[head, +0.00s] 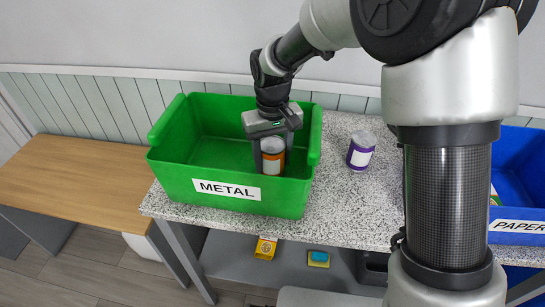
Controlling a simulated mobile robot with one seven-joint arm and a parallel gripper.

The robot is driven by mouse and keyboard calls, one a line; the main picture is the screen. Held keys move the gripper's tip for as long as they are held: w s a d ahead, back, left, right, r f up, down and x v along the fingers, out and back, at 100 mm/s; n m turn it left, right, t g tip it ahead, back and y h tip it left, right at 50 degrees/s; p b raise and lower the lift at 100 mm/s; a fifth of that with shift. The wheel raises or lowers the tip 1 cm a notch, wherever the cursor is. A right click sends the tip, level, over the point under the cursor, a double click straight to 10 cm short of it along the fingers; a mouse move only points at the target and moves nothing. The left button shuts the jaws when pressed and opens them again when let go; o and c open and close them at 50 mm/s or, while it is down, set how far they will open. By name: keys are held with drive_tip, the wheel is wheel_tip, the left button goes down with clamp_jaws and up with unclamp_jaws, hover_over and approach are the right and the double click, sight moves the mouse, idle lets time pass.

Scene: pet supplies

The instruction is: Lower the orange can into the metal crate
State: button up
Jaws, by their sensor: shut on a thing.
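The green crate labelled METAL (171,166) stands on the left part of a speckled counter. The orange can (272,164), with a white label and a silver top, is upright between the fingers of my gripper (272,152). My gripper points down and is shut on the can. Gripper and can show over the right part of the crate's opening, behind its front wall. The can's lower end is close to the front rim in the picture. I cannot tell whether it touches the crate's floor.
A purple can (361,150) stands on the speckled counter (335,207) right of the crate. A blue crate labelled PAPER (520,227) is at the far right, partly behind my arm. A wooden bench (75,185) is at left. Small yellow items (265,248) lie below the counter.

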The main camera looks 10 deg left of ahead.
drive_tip(key=shift+f+b, duration=0.45)
drive_tip(key=shift+f, duration=0.25)
idle(0.4)
drive_tip(key=o, duration=1.1)
wheel_tip(320, 180, up, 17)
drive_tip(key=p, duration=0.2)
drive_tip(key=s+d+r+m+t+p, duration=0.2)
drive_tip(key=s+d+r+p, duration=0.35)
drive_tip(key=d+r, duration=0.6)
drive_tip(key=s+d+m+t+p, duration=0.1)
drive_tip(key=s+d, duration=0.2)
drive_tip(key=s, duration=0.1)
drive_tip(key=s+d+m+t+p, duration=0.1)
drive_tip(key=s+d, duration=0.3)
drive_tip(key=s+d+r+m+t+p, duration=0.1)
drive_tip(key=s+d, duration=0.3)
drive_tip(key=s, duration=0.1)
drive_tip(key=shift+d+r+m+t, duration=0.1)
drive_tip(key=shift+d+m+t, duration=0.2)
drive_tip(key=shift+m, duration=0.1)
